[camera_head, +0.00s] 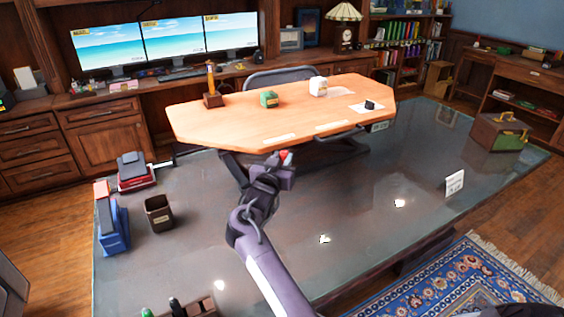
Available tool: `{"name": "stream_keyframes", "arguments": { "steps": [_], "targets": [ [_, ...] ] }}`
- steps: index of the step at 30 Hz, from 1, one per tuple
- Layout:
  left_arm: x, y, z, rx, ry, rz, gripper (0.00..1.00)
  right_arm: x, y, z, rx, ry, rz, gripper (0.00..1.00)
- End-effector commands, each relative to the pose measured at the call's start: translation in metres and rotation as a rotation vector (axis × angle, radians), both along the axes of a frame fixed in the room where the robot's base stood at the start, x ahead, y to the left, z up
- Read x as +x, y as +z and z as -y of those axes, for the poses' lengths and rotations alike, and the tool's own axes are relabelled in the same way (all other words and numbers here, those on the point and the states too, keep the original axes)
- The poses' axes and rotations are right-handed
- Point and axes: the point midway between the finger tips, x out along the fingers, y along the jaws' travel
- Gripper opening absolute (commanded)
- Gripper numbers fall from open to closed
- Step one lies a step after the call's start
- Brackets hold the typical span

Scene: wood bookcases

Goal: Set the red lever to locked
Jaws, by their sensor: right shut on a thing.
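The small red lever (286,156) shows just under the front edge of the light wooden desk top (225,128), left of its middle. My right gripper (285,166) is at the lever and shut on it. The gripper covers most of the lever, so its exact angle and any lock marking cannot be made out. My right arm reaches up to it from the bottom middle. My left gripper is not in view.
The desk top carries a wooden trophy-like stand (212,99), a green object (269,98) and a white box (318,86). On the glossy platform stand a dark bin (159,213), a blue holder (113,226) and a white sign (454,184). The platform right of my arm is mostly clear.

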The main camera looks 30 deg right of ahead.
Motion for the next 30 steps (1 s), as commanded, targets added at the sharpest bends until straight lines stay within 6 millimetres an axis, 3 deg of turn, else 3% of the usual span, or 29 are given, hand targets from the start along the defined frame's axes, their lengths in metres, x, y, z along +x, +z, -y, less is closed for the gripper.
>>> {"name": "stream_keyframes", "arguments": {
  "steps": [13,14,18,30],
  "targets": [
    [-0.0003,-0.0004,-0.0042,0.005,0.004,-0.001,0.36,0.0007,0.003,-0.0005,-0.002,-0.008,0.006,0.0],
    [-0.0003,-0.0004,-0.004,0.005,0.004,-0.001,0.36,0.0008,0.003,-0.0006,-0.002,-0.008,0.006,0.29],
    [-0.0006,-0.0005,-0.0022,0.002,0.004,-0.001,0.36,0.0007,0.0022,-0.0007,-0.002,-0.008,0.004,0.47],
    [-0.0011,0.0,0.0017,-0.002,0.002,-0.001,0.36,0.0006,0.001,-0.0007,0.0,-0.007,0.001,0.49]
  ]
}}
